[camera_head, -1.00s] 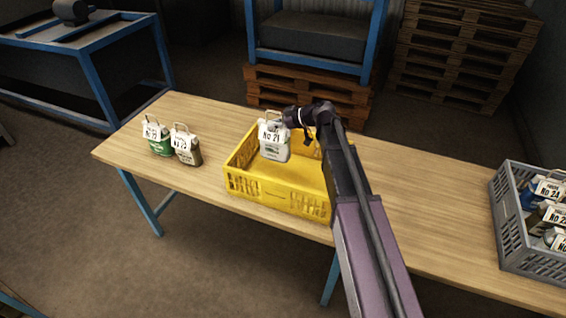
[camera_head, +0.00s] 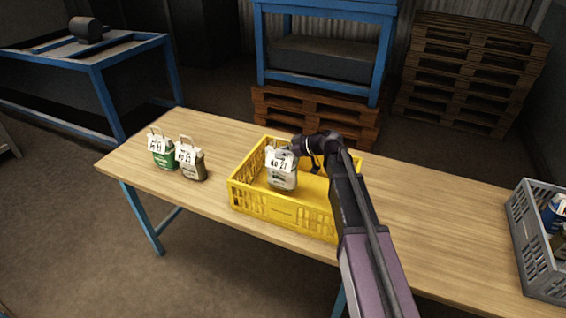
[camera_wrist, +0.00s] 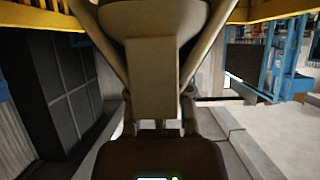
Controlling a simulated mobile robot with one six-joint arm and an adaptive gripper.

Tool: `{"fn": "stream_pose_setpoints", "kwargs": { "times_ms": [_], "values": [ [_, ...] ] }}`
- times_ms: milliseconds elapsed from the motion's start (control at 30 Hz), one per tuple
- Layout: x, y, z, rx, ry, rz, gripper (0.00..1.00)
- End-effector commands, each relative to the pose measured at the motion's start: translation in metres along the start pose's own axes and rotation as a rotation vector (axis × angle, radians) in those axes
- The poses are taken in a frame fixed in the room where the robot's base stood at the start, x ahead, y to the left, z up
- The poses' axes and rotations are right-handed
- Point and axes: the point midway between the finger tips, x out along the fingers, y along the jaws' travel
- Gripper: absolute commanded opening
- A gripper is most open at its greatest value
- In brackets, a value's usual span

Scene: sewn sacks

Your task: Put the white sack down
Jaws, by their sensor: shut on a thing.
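The white sack (camera_head: 281,178) has a tag reading "No 21" and hangs upright inside the yellow crate (camera_head: 280,210), toward its left half. My gripper (camera_head: 294,146) is at the top of the sack, shut on it. The fingertips are mostly hidden by the tag and my wrist. I cannot tell whether the sack's base touches the crate floor. The wrist view shows mostly my gripper's own body, with a yellow crate edge (camera_wrist: 285,8) at the top; the sack is not clear there.
A green sack (camera_head: 164,157) and a brown sack (camera_head: 194,168) stand close together on the wooden table (camera_head: 235,135), left of the crate. The table between the crates is clear.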

Motion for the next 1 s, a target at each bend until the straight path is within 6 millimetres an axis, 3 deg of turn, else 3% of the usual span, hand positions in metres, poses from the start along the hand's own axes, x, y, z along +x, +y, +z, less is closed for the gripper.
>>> {"fn": "stream_pose_setpoints", "kwargs": {
  "times_ms": [267,733,1000],
  "values": [
    [0.001,0.000,0.001,0.000,0.001,0.000,0.00],
    [0.016,-0.001,0.028,0.000,0.001,-0.001,0.00],
    [0.019,-0.001,0.032,0.000,0.001,-0.001,0.00]
  ]
}}
